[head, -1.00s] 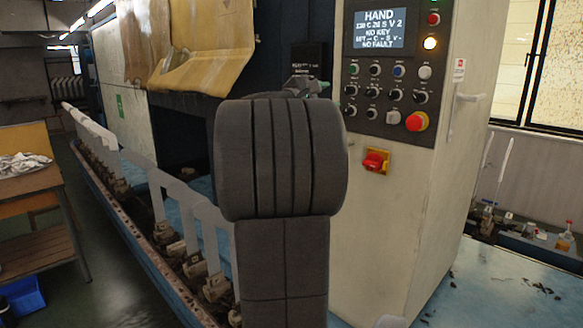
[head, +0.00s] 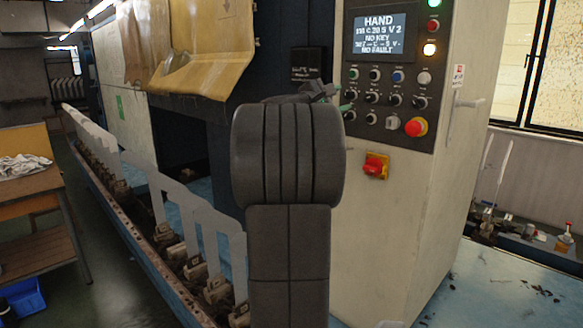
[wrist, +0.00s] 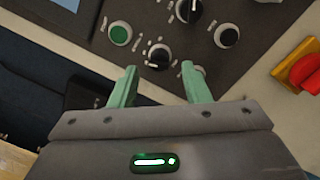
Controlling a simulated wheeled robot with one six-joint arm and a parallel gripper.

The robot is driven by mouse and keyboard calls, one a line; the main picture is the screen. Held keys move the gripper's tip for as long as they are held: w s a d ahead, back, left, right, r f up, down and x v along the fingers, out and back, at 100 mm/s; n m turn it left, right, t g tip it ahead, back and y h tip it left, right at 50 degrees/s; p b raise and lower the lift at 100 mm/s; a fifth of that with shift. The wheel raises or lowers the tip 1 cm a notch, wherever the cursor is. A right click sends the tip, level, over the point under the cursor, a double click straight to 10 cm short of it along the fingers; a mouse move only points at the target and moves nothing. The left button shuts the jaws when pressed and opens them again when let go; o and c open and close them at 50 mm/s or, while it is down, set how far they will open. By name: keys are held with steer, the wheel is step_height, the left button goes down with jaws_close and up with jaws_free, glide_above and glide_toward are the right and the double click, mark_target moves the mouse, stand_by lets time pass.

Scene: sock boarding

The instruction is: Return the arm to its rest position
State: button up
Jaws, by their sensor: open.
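My gripper (wrist: 160,84) is open and empty in the wrist view, its two green fingers apart. Behind it is the control panel (wrist: 240,35) with a green button (wrist: 120,34) and several black knobs. A black knob (wrist: 159,56) appears between the fingertips; I cannot tell how far it is from them. In the head view my dark arm stands upright in the middle, in front of the machine, and hides most of the gripper. Only a little green of a finger (head: 343,107) shows, beside the left edge of the panel (head: 386,140).
A red emergency stop (head: 416,127) and a red and yellow switch (head: 375,166) sit on the cabinet (head: 400,220). A row of grey sock boards (head: 170,190) runs along the left. A yellow cover (head: 190,45) hangs above. A wooden bench (head: 35,225) stands far left.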

steer(key=shift+x, duration=1.05)
steer(key=shift+f+m, duration=0.1)
steer(key=shift+m, duration=0.3)
steer(key=shift+s+a+m, duration=0.1)
steer(key=shift+m, duration=0.8)
steer(key=m, duration=0.2)
steer(key=shift+m, duration=0.4)
steer(key=m, duration=0.4)
steer(key=shift+r+g+p, duration=0.25)
steer(key=shift+g+p, duration=0.05)
steer(key=m+p, duration=0.2)
steer(key=m, duration=0.2)
steer(key=shift+r+m, duration=0.15)
steer(key=shift+m, duration=0.15)
steer(key=shift+m+g+p, duration=0.3)
steer(key=shift+m+p, duration=0.6)
steer(key=shift+m, duration=0.4)
steer(key=shift+a+f, duration=0.15)
steer(key=shift+f, duration=0.05)
steer(key=shift+s+a+r, duration=0.1)
steer(key=shift+s+a, duration=0.05)
steer(key=shift+s, duration=0.05)
